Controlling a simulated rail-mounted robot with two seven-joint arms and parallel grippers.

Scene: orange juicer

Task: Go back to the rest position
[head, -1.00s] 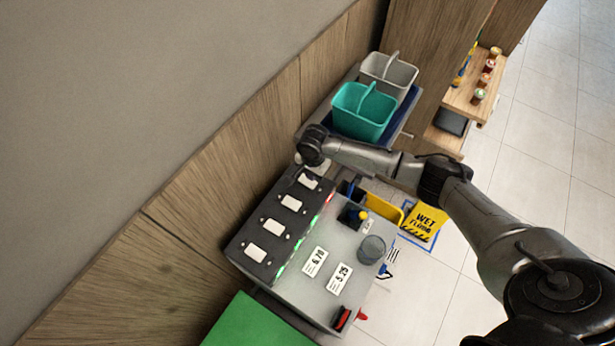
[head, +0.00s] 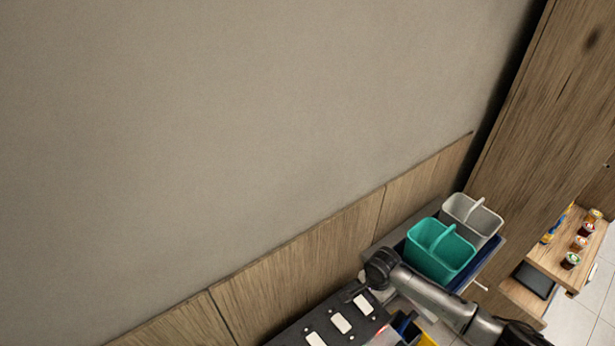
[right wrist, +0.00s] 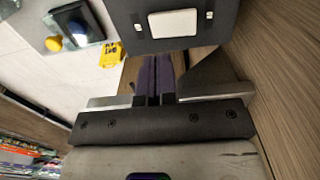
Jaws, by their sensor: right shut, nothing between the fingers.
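My right arm comes in from the lower right of the head view. Its dark wrist is beside the black panel (head: 345,322) with white plates, near the wall. My right gripper (right wrist: 154,78) shows in the right wrist view, its two fingers together and nothing between them. The panel and a white plate (right wrist: 173,22) are just beyond the fingertips; I cannot tell whether they touch. My left gripper is not in view.
A teal basket (head: 440,252) and a grey basket (head: 472,218) stand beyond my right wrist, close to it. The wood-panelled wall (head: 300,262) runs close along the panel. A yellow knob (right wrist: 53,43) shows in the right wrist view. Shelves with small jars (head: 571,260) are farther right.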

